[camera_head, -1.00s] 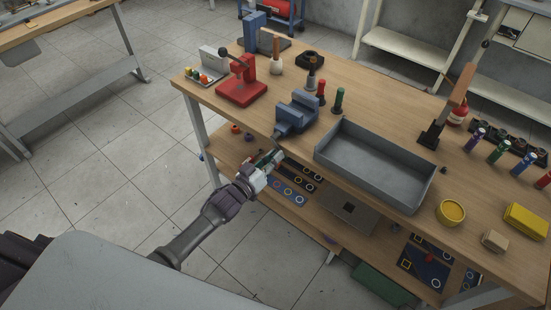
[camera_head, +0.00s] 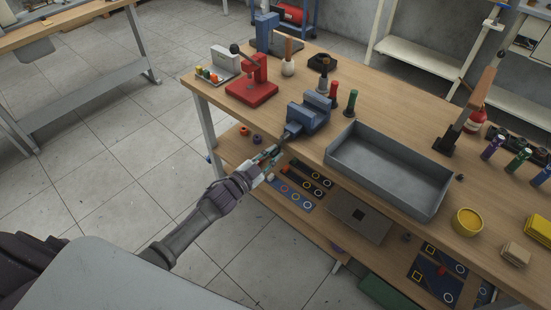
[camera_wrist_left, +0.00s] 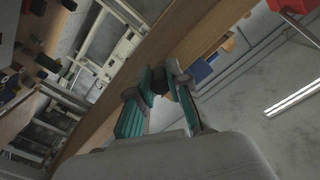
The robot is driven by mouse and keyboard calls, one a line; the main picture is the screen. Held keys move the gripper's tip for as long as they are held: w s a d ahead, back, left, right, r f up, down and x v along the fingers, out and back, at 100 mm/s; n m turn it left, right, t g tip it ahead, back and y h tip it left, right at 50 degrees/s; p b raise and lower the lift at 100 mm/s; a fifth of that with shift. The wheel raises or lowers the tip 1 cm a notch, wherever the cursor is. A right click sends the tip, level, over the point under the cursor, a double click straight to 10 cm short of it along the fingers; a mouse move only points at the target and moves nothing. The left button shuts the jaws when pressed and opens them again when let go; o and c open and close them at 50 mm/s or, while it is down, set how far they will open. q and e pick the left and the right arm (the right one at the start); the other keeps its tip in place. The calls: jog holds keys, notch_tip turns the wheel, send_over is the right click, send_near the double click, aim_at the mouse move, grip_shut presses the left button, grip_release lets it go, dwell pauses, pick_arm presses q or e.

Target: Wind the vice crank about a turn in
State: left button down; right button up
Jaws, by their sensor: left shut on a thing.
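The blue vice (camera_head: 310,113) stands at the front edge of the wooden workbench, with its screw end pointing out over the edge toward my left arm. My left gripper (camera_head: 275,152) is just below and in front of that end. In the left wrist view my left gripper (camera_wrist_left: 160,84) has its teal-padded fingers closed around a small dark piece, the vice crank's grip (camera_wrist_left: 158,78). The rest of the crank is mostly hidden by the fingers and too small to make out. My right gripper is not in view.
A grey open tray (camera_head: 390,170) lies right of the vice, and a red press (camera_head: 252,88) stands to its left. Red and green handled tools stand behind the vice. A lower shelf (camera_head: 240,150) with patterned boards lies under the bench top, close to my left gripper.

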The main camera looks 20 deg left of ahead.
aim_at(272, 136)
pick_arm(q)
jog(key=m, duration=0.1)
jog(key=a+m, duration=0.1)
jog(key=m, duration=0.1)
jog(key=m+b, duration=0.1)
jog(key=shift+w+a+r+m, duration=0.25)
jog(key=shift+w+a+m, duration=0.05)
jog(key=m, duration=0.2)
jog(key=shift+w+a+r+m+b, duration=0.15)
jog(key=shift+a+r+m+b, duration=0.15)
jog(key=shift+a+r+b, duration=0.1)
jog(key=m, duration=0.1)
jog(key=r+m, duration=0.1)
jog(key=m, duration=0.2)
jog(key=shift+w+a+r+b, duration=0.15)
jog(key=shift+a+b, duration=0.25)
jog(key=shift+a+r+m, duration=0.1)
jog(key=shift+r+m, duration=0.15)
jog(key=shift+m, duration=0.45)
jog(key=shift+a+r+m, duration=0.1)
jog(key=shift+r+m, duration=0.15)
jog(key=shift+m, duration=0.45)
jog(key=c, duration=1.1)
grip_release()
jog(key=v, duration=1.2)
jog(key=shift+r, duration=0.1)
